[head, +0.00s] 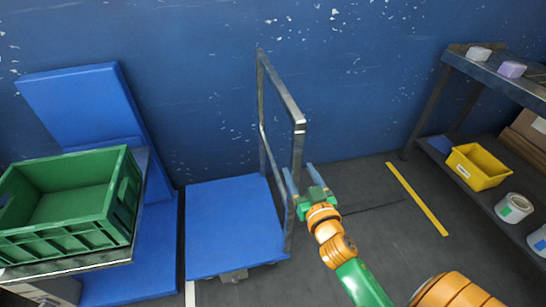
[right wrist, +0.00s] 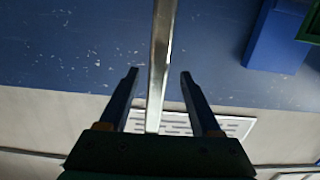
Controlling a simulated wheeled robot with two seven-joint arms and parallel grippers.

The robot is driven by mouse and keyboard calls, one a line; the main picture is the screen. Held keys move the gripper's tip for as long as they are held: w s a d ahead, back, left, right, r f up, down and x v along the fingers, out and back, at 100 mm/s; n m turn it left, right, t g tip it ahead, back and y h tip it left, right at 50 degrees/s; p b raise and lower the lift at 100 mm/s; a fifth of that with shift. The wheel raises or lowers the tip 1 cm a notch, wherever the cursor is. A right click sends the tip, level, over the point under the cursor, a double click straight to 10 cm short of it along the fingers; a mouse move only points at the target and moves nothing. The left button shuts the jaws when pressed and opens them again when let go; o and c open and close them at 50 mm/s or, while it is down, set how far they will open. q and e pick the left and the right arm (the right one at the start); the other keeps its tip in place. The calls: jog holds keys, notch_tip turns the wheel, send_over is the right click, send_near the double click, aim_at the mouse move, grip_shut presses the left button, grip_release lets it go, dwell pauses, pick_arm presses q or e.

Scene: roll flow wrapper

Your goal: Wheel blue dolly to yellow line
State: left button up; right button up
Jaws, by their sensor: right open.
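The blue dolly (head: 232,225) is a flat blue platform on the dark floor. Its grey metal push handle (head: 281,93) rises along the platform's right side. My right gripper (head: 300,170) is open at the handle's near upright, fingers pointing toward it. In the right wrist view the metal bar (right wrist: 161,55) runs between the two open fingers of the gripper (right wrist: 158,76), with gaps on both sides. The yellow line (head: 416,199) lies on the floor to the right of the dolly. My left gripper is not in view.
A green crate (head: 62,246) stands on a cart at left, beside a second blue platform (head: 142,245). A metal shelf (head: 502,79) at right holds a yellow bin (head: 478,169) and rolls. The floor between dolly and yellow line is clear except for my right arm above it.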

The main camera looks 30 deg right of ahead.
aim_at(293, 149)
notch_tip(293, 149, up, 2)
jog(key=shift+w+r+t+h, duration=0.15)
jog(key=shift+t+h, duration=0.15)
jog(key=x, duration=0.7)
jog(key=shift+d, duration=0.1)
grip_shut()
dwell(0.9)
